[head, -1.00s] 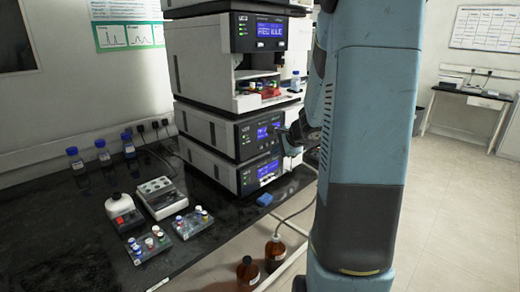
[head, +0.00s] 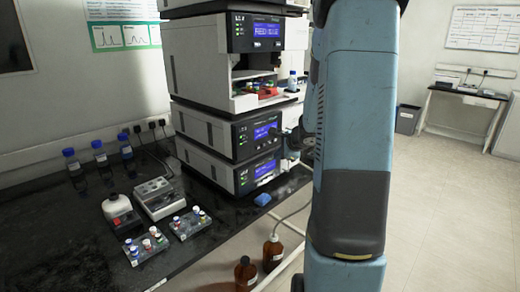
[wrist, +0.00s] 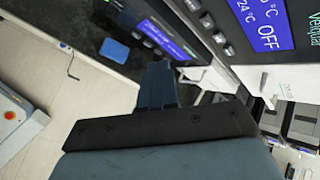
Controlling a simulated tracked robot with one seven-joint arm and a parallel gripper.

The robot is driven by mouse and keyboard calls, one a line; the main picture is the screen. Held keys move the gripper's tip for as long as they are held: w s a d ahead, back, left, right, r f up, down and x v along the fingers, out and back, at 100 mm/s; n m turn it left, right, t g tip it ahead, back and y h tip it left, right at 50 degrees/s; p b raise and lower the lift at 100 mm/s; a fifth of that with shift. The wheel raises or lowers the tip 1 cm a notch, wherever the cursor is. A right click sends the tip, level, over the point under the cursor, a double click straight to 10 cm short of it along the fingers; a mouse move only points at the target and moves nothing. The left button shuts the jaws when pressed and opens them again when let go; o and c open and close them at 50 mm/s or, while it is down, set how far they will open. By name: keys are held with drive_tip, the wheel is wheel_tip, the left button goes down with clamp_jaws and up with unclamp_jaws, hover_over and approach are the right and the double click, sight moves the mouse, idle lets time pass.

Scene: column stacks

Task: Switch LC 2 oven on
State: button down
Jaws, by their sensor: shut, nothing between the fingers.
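The stack's oven module (head: 235,139) is in the middle of the head view, below the autosampler module, with a lit blue display. In the wrist view the oven's display (wrist: 263,22) reads OFF and 24 °C, tilted in the picture. Dark buttons (wrist: 209,21) sit in a row beside that display. My gripper (wrist: 157,68) is shut and empty, its fingers together. In the wrist view its tips overlap the area beside the lower module's panel, below the oven's display and buttons; contact cannot be told. In the head view my arm hides part of the stack's right side.
The lower module (head: 232,176) with its own blue display (head: 264,168) stands under the oven. A blue block (head: 262,199) lies on the black bench near its edge; brown bottles (head: 273,253) stand below. Vial racks (head: 147,245) are at left. Open floor lies right.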

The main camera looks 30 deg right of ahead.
drive_tip(key=w+a, duration=0.2)
drive_tip(key=w, duration=0.4)
drive_tip(key=shift+w+a, duration=0.4)
drive_tip(key=shift+w, duration=0.3)
idle(3.0)
drive_tip(key=shift+s, duration=0.15)
drive_tip(key=shift+s+d, duration=0.25)
drive_tip(key=shift+s, duration=0.4)
drive_tip(key=s, duration=0.1)
drive_tip(key=s+d, duration=0.1)
drive_tip(key=s, duration=0.2)
drive_tip(key=shift+s+d+r, duration=0.1)
drive_tip(key=shift+s+d, duration=0.25)
drive_tip(key=shift+d, duration=0.05)
idle(0.9)
